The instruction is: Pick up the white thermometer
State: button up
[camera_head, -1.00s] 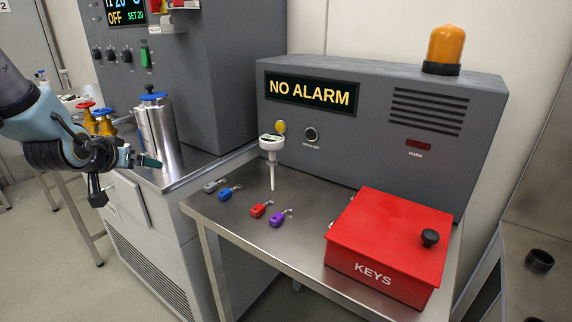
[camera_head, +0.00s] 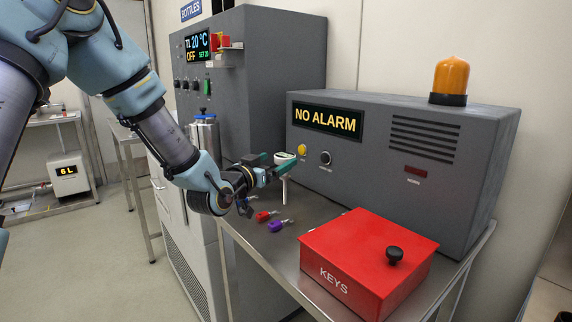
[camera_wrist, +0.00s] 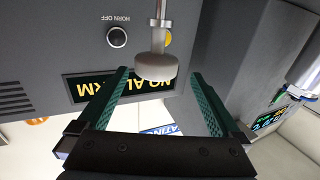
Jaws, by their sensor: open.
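The white thermometer (camera_head: 284,176) stands upright at the left part of the metal table, with its round head on top and its stem below. My gripper (camera_head: 275,165) is open beside the head, with its green fingers reaching toward it; they partly hide the thermometer in the head view. In the wrist view the picture is upside down. The thermometer head (camera_wrist: 156,66) shows beyond and between the two green fingers of the gripper (camera_wrist: 160,82). I see no contact.
The grey alarm box (camera_head: 400,150) stands behind the thermometer, close to the gripper. A red keys box (camera_head: 365,255) is at the front right. Red (camera_head: 264,216) and purple (camera_head: 277,226) key fobs lie on the table (camera_head: 320,211). A metal bottle (camera_head: 205,135) stands behind my arm.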

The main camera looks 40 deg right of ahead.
aim_at(290, 156)
jog(key=p+x, duration=0.1)
jog(key=x, duration=0.1)
jog(key=p+x, duration=0.1)
jog(key=x, duration=0.1)
jog(key=p+x, duration=0.1)
jog(key=x, duration=0.2)
jog(key=shift+s+d+f, duration=0.15)
jog(key=shift+s+f, duration=0.1)
jog(key=shift+f, duration=0.15)
jog(key=c, duration=1.4)
